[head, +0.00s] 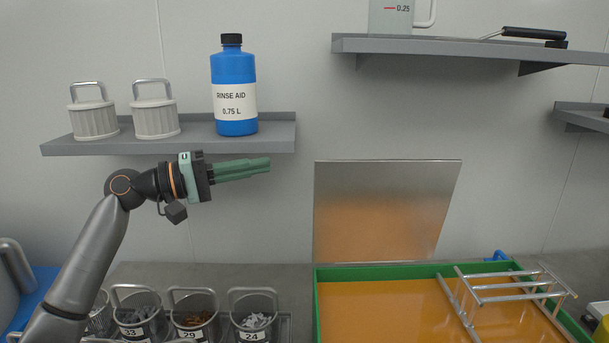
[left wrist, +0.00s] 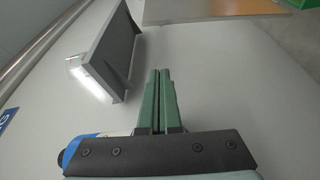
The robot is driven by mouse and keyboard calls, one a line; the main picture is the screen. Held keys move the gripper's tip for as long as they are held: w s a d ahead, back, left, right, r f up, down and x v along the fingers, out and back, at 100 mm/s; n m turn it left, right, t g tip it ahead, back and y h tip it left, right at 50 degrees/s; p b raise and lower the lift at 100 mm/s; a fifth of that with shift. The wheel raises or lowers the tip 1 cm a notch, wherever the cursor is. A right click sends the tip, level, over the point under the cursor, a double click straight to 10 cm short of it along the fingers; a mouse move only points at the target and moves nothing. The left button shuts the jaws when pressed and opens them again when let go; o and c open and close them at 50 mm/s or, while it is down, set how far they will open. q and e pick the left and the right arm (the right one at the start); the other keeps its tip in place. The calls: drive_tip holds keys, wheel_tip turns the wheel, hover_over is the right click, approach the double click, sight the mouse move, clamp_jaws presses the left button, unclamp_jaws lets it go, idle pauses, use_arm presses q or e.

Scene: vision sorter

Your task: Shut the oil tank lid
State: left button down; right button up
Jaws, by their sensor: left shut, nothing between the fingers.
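The oil tank (head: 400,270) has a green rim and orange oil in it, at the lower right of the head view. Its lid (head: 385,205), a flat metal sheet, stands open and upright along the tank's back edge. What appears to be the lid (left wrist: 190,10) also shows at the top of the left wrist view. My left gripper (head: 269,163) is shut and empty, in the air left of the lid's upper edge and apart from it. Its green fingers (left wrist: 159,73) lie together in the left wrist view. My right gripper is not in view.
A metal rack (head: 515,286) sits across the tank's right part. Numbered baskets (head: 254,315) stand below. Another shelf (head: 450,46) is above the lid.

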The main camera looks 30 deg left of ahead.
use_arm(q)
drive_tip(key=w+d+p, duration=0.3)
drive_tip(key=w+d, duration=0.1)
drive_tip(key=d, duration=0.4)
drive_tip(key=shift+w, duration=0.15)
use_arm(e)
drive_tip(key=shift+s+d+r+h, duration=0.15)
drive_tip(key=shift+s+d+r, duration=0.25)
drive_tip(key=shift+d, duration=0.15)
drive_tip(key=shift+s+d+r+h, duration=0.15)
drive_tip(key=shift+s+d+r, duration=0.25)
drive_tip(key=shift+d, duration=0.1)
use_arm(q)
drive_tip(key=shift+d, duration=0.1)
drive_tip(key=shift+d+f, duration=0.1)
